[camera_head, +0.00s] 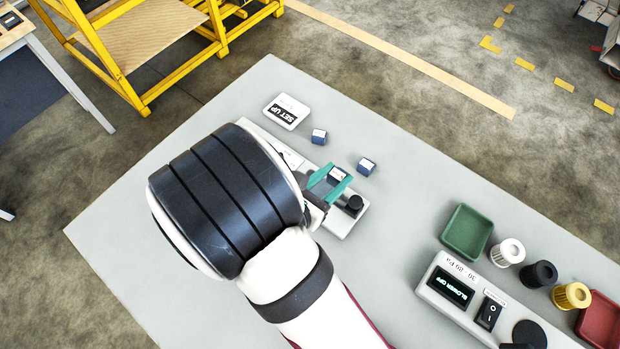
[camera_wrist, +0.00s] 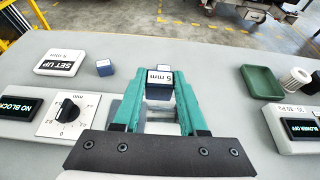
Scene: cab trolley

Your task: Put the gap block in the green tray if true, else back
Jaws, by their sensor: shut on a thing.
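My gripper (camera_head: 339,176) has teal fingers and is shut on a small dark blue gap block with a white top. In the wrist view the held gap block (camera_wrist: 159,91) reads "5 mm" and sits between the fingertips, over or just above the grey device. The green tray (camera_head: 466,233) stands to the right on the table, apart from my gripper; it also shows in the wrist view (camera_wrist: 262,96). Two other small blue blocks stand loose, one (camera_head: 319,137) near the sign and one (camera_head: 366,168) just beyond my fingers. The exact height of the held block is unclear.
A grey device with a dial (camera_wrist: 67,111) reads "NO BLOCK" (camera_wrist: 18,104). A sign (camera_wrist: 60,63) reads "SET UP" and "5 mm". At right are a blower panel (camera_head: 450,288) reading "BLOWER OFF", white, black and yellow cylinders, and a red tray (camera_head: 600,322).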

